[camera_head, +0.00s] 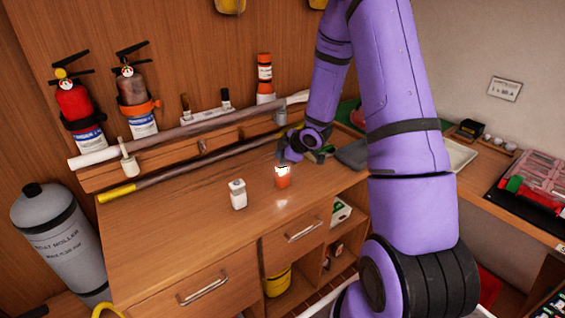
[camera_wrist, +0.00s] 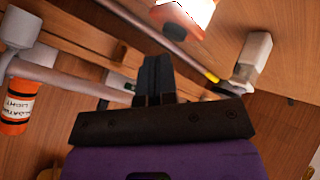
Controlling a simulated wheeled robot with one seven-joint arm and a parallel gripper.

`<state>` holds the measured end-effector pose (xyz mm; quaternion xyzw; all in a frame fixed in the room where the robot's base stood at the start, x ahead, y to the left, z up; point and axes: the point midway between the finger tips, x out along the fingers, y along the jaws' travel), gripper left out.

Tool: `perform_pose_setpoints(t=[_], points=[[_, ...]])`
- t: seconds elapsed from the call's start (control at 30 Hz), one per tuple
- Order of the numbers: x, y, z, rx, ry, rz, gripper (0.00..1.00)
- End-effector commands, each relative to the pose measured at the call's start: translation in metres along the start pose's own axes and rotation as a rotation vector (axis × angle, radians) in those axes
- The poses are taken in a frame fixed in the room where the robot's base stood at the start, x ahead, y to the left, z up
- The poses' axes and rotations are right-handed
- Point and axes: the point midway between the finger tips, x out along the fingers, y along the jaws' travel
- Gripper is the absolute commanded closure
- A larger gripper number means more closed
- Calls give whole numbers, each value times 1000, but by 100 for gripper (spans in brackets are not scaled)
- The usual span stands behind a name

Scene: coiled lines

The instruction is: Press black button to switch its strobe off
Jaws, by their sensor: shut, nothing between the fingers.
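A small orange strobe light (camera_head: 282,179) with a glowing white top stands on the wooden counter. It also shows in the wrist view (camera_wrist: 180,26) at the top edge, partly cut off.
Long poles (camera_head: 190,136) lie along the back of the counter. Fire extinguishers (camera_head: 75,105) hang on the left wall. An orange-and-white floating light (camera_head: 264,76) stands behind my gripper, and a grey cylinder (camera_head: 60,235) is at left. The counter's front is clear.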

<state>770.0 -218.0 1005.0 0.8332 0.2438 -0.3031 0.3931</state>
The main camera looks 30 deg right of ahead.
Motion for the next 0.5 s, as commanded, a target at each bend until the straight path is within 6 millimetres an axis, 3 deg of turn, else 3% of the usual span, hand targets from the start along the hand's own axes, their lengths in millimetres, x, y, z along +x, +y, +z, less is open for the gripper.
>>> perform_pose_setpoints(t=[0.5], points=[[3,-3,2,0,0,-1,100]])
